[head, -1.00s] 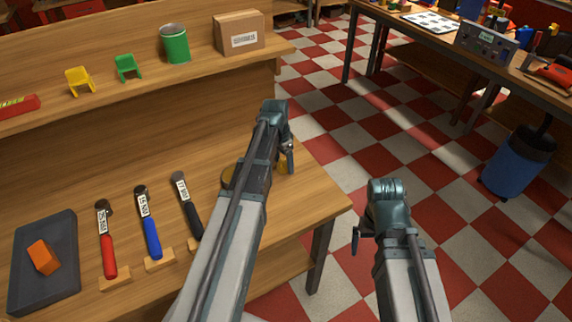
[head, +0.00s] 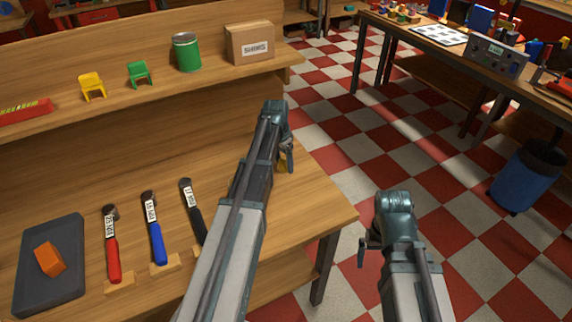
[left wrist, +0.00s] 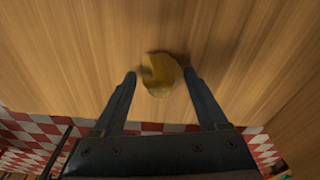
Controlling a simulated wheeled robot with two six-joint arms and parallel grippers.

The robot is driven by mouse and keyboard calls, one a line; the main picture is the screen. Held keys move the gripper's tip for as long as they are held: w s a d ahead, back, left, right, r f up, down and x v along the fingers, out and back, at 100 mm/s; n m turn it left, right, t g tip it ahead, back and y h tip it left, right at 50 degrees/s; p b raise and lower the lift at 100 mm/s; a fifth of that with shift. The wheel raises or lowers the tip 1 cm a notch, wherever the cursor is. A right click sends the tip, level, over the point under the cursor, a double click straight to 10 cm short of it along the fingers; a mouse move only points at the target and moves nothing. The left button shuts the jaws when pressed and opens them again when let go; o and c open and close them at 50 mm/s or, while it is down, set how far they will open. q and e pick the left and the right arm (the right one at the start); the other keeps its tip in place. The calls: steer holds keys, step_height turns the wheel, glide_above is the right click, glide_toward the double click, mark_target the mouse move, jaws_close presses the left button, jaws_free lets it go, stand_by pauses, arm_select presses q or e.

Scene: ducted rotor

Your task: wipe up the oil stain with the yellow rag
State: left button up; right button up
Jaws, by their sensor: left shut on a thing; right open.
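The yellow rag (left wrist: 160,76) is a small crumpled lump between the two fingers of my left gripper (left wrist: 160,74), down at the wooden bench top. In the head view a bit of the rag (head: 282,166) shows beside my left gripper (head: 287,150), near the bench's right end; my arm hides the rest. A dark smudge shows around the rag in the left wrist view; I cannot tell if it is the oil stain or shadow. No clear stain shows in the head view. My right gripper (head: 364,246) is open and empty, over the floor right of the bench.
Several tools, among them a red-handled one (head: 112,258) and a blue-handled one (head: 154,240), lie left of my left arm. An orange block (head: 50,259) sits on a dark tray (head: 68,290). A green can (head: 186,52) and cardboard box (head: 250,42) stand on the shelf.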

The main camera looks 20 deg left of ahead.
arm_select(q)
steer(key=shift+w+a, duration=0.15)
steer(key=shift+a, duration=0.1)
steer(key=shift+w+a, duration=1.15)
steer(key=shift+a, duration=0.2)
steer(key=shift+s+d, duration=1.2)
steer(key=shift+d, duration=0.3)
steer(key=shift+s+f, duration=0.1)
